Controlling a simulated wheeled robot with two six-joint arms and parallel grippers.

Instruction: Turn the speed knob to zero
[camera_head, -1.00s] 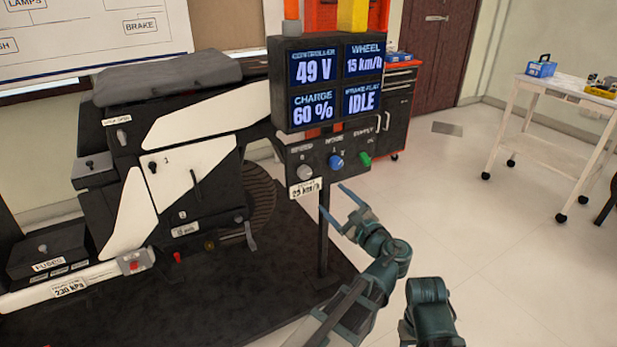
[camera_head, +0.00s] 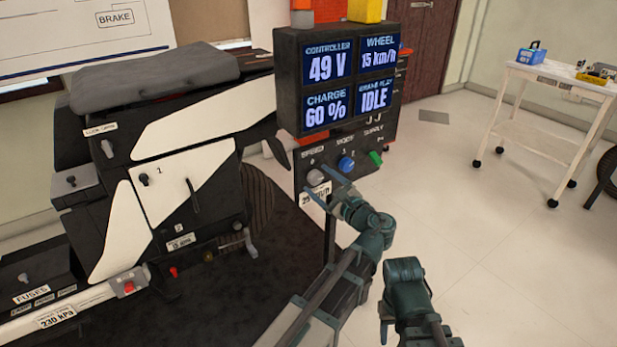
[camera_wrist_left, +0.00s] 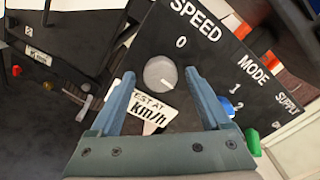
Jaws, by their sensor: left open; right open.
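The speed knob (camera_head: 316,177) is a round grey knob on the dark control panel (camera_head: 330,150) under the display. In the left wrist view the speed knob (camera_wrist_left: 160,73) sits below the "SPEED" and "0" lettering. My left gripper (camera_head: 324,183) is open just in front of the panel. In the left wrist view its two fingers (camera_wrist_left: 160,90) are spread, one to each side below the knob, with the knob just beyond the gap. I cannot tell whether a finger touches the panel. My right gripper (camera_head: 395,310) is at the lower right, its fingertips not clear.
The blue mode knob (camera_head: 346,164) and green supply switch (camera_head: 376,157) are right of the speed knob. A white "TEST AT km/h" label (camera_wrist_left: 148,112) is below it. The display (camera_head: 350,82) reads 15 km/h wheel speed. The motorcycle rig (camera_head: 180,170) stands left.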

